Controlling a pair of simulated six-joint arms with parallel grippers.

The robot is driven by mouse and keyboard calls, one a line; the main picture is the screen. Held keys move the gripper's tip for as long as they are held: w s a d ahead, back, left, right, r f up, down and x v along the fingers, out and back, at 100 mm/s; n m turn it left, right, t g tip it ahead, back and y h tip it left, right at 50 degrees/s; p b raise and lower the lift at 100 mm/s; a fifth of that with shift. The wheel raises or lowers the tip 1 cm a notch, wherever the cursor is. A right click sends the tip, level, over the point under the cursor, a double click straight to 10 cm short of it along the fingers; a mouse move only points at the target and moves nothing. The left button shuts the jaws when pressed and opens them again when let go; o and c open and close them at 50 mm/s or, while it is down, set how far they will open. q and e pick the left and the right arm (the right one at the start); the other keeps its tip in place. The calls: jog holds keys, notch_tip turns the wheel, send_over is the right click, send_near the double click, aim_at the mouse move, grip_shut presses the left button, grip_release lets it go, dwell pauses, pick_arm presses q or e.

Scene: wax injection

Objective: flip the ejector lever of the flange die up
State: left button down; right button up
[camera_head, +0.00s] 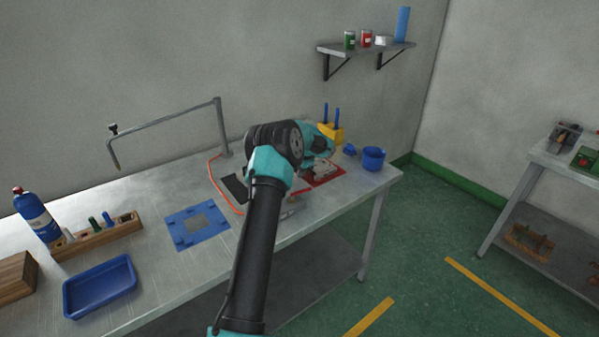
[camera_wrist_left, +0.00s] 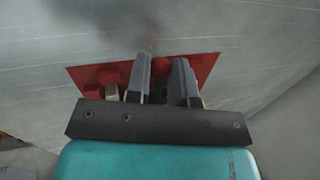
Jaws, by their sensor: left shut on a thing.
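My left arm hides much of this area and the fingertips. My right gripper is not in view.
A yellow block with blue-handled tools (camera_head: 331,131) and a blue cup (camera_head: 373,158) stand close to the red plate. A blue frame (camera_head: 184,237), blue tray (camera_head: 72,298) and wooden rack (camera_head: 93,241) lie to the left. A bent metal arm (camera_head: 221,125) rises behind.

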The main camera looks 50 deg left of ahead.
pick_arm(q)
jog(key=shift+w+r+m+g+y, duration=0.15)
jog(key=shift+w+r+g, duration=0.3)
jog(key=shift+g, duration=0.75)
jog(key=shift+w+r+m+g+y, duration=0.15)
jog(key=shift+r+g, duration=0.45)
jog(key=shift+g, duration=0.6)
jog(key=shift+r, duration=0.1)
jog(key=c, duration=1)
grip_release()
